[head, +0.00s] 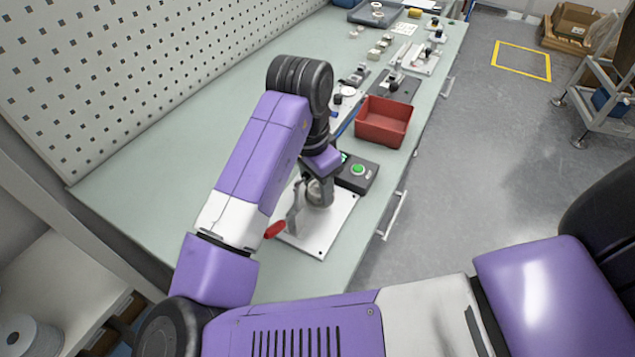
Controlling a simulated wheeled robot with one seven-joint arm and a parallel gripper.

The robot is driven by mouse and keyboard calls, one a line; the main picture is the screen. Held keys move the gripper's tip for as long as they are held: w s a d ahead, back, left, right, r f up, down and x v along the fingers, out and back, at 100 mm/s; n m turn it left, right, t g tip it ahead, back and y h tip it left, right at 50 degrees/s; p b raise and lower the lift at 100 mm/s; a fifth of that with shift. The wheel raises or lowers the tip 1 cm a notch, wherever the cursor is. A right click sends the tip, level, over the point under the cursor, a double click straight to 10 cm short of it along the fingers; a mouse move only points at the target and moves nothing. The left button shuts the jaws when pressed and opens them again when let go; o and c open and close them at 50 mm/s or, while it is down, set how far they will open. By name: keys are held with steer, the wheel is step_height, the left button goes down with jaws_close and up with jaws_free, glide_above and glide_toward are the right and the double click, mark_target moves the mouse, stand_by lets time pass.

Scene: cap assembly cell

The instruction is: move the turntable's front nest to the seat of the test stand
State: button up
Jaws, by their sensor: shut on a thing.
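My gripper (318,188) is at the end of my purple arm, low over a white base plate (331,226). The plate carries a grey upright fixture with a red-handled lever (275,230), which looks like the test stand. My gripper is shut on a small part at this fixture. My wrist and the fixture hide most of the part and the seat, so I cannot tell whether the part touches the seat. I cannot clearly make out the turntable; a small round white disc (347,91) lies farther back along the bench.
A control box with a green button (357,170) stands right beside the white plate. A red bin (384,121) stands behind it near the bench's right edge. Several small fixtures line the bench farther back. The green bench top (200,150) left of my arm is clear.

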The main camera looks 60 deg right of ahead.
steer(key=shift+f, duration=0.1)
steer(key=o, duration=1.5)
steer(key=shift+c, duration=0.2)
steer(key=r, duration=0.5)
steer(key=a+r, duration=0.1)
steer(key=r, duration=0.1)
steer(key=shift+w+r+p, duration=0.15)
steer(key=shift+r+p, duration=0.15)
steer(key=shift+r, duration=0.1)
